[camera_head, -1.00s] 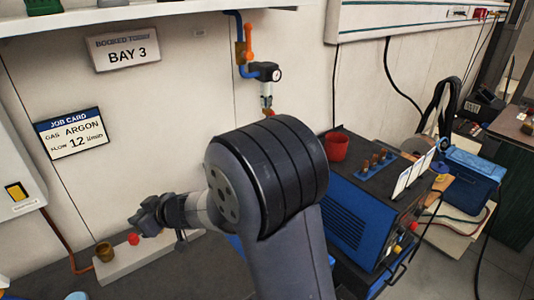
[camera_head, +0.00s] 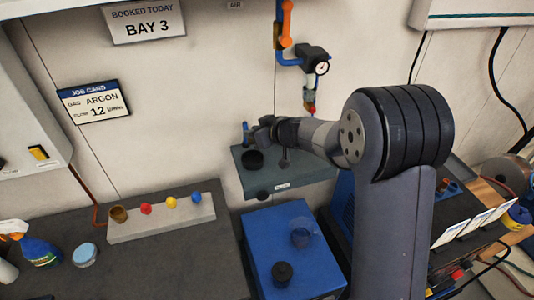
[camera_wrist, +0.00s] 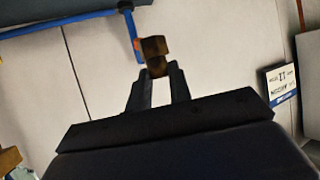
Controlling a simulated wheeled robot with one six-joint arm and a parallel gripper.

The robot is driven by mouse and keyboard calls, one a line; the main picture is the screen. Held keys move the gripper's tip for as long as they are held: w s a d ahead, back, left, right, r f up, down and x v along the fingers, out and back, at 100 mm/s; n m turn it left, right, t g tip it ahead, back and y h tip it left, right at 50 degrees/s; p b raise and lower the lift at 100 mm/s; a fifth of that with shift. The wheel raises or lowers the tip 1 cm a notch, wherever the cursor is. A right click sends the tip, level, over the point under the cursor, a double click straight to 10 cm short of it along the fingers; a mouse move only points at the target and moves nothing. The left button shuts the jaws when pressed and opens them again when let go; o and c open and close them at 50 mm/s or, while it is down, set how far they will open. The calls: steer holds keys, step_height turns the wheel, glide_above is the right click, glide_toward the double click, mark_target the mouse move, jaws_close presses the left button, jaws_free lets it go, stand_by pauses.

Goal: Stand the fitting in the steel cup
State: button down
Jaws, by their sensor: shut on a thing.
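The fitting, a stubby brass-coloured hex piece (camera_wrist: 154,50), is upright in the wrist view. My gripper (camera_wrist: 157,76) is shut on its lower end. In the head view my gripper (camera_head: 262,132) is above the back of a grey-green shelf by the wall; the fitting cannot be made out there. No cup is plainly steel. A dark round cup (camera_head: 252,160) stands on that shelf, below my gripper. Another dark cup-like piece (camera_head: 282,273) and a see-through cup (camera_head: 303,232) stand on a blue box.
The grey-green shelf (camera_head: 300,180) has free room right of the dark cup. The blue box (camera_head: 262,228) stands in front. A pale block (camera_head: 160,225) on the left bench holds a brass-coloured cup and coloured knobs. A gauge and valve (camera_head: 314,62) hang on the wall above.

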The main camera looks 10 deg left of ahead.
step_height(320, 180, down, 9)
steer(key=shift+a+r, duration=0.1)
steer(key=shift+r, duration=0.1)
stand_by(0.3)
steer(key=shift+f, duration=0.15)
steer(key=c, duration=1.3)
jaws_free()
steer(key=shift+s+r, duration=0.1)
steer(key=shift+r, duration=0.1)
steer(key=b+v, duration=0.1)
steer(key=v, duration=1.1)
